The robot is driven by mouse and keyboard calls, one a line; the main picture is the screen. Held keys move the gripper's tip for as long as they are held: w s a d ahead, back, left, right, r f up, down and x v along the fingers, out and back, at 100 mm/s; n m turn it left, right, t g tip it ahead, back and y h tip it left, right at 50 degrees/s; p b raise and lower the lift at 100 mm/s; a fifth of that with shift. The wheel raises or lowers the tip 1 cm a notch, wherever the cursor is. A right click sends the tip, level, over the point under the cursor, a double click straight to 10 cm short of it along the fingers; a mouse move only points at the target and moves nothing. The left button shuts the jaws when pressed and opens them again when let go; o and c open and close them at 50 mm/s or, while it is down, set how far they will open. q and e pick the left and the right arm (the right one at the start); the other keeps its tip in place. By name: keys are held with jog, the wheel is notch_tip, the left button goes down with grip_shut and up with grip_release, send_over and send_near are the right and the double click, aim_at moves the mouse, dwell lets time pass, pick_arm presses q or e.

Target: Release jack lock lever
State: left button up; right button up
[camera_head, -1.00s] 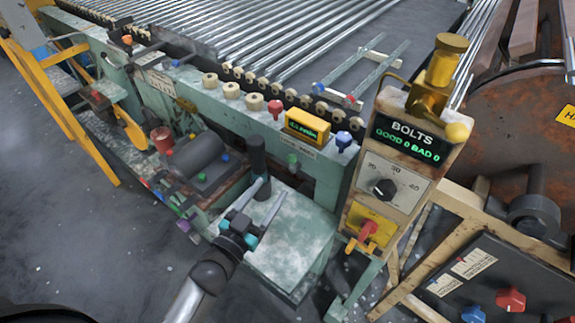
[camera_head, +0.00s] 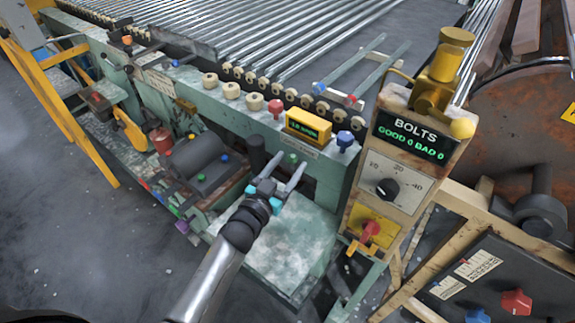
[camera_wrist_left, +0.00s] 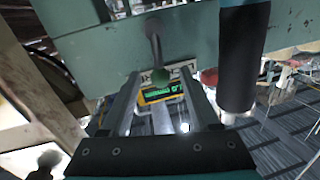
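A short lever with a green ball knob (camera_head: 292,158) is on the front face of the green machine, below the yellow display. In the left wrist view the open gripper (camera_wrist_left: 161,88) holds nothing; contact with the knob cannot be told. My right gripper is not in view.
A dark upright cylinder (camera_head: 257,152) stands just left of my fingers; it also shows in the left wrist view (camera_wrist_left: 239,60). The yellow display (camera_head: 308,126) is above the lever. A BOLTS panel (camera_head: 402,155) stands to the right. The pale metal top (camera_head: 290,245) is bare.

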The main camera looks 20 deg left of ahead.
pick_arm(q)
grip_shut()
dwell(0.3)
jog(key=m, duration=0.1)
jog(key=d+m+b, duration=0.1)
jog(key=m, duration=0.1)
jog(key=d+f+m+b, duration=0.1)
jog(key=m, duration=0.1)
jog(key=shift+s+t+h, duration=0.3)
jog(key=shift+s+t, duration=0.1)
grip_release()
jog(key=shift+r, duration=0.1)
dwell(0.3)
